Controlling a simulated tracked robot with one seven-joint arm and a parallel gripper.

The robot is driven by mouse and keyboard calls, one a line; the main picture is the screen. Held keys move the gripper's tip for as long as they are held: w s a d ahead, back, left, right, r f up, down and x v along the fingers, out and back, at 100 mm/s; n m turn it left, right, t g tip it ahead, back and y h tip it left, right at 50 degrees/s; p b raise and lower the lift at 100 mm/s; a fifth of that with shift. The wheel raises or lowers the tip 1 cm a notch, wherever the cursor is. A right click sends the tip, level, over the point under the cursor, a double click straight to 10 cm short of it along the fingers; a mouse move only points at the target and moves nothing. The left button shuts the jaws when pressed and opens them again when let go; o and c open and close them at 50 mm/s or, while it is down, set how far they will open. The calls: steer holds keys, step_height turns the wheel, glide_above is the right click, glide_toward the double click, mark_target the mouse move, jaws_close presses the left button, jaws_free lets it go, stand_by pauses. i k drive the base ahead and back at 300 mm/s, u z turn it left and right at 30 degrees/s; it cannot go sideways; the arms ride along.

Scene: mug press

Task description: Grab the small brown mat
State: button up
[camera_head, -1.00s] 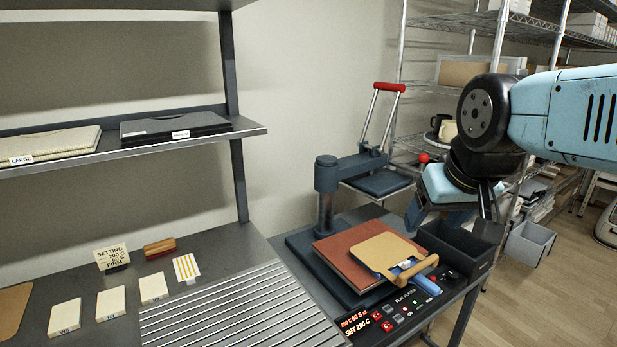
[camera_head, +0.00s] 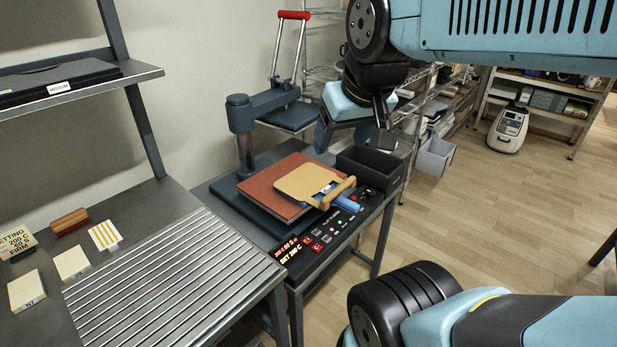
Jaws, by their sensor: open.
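A small tan-brown mat (camera_head: 303,180) lies flat on the larger red-brown pad (camera_head: 268,190) on the press base. A wooden handle (camera_head: 338,192) with a pale patch beside it sits at the mat's front right edge and covers part of it. My gripper (camera_head: 352,140) is open and empty, pointing down. In the picture it is above and to the right of the mat, apart from it, near the dark bin. The exact height of the fingertips above the bench is hard to tell.
The press column (camera_head: 243,140), raised upper plate (camera_head: 292,117) and red-topped lever (camera_head: 294,15) stand behind the mat. A dark open bin (camera_head: 371,168) is to the right. The control panel (camera_head: 318,235) is in front, the ribbed rack (camera_head: 165,280) to the left.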

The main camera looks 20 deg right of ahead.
mark_target(303, 183)
steer(key=z, duration=0.45)
steer(key=i, duration=0.15)
steer(key=u, duration=3.05)
steer(key=k, duration=0.85)
steer(key=z, duration=2.95)
steer(key=k, duration=0.1)
steer(key=u, duration=1.2)
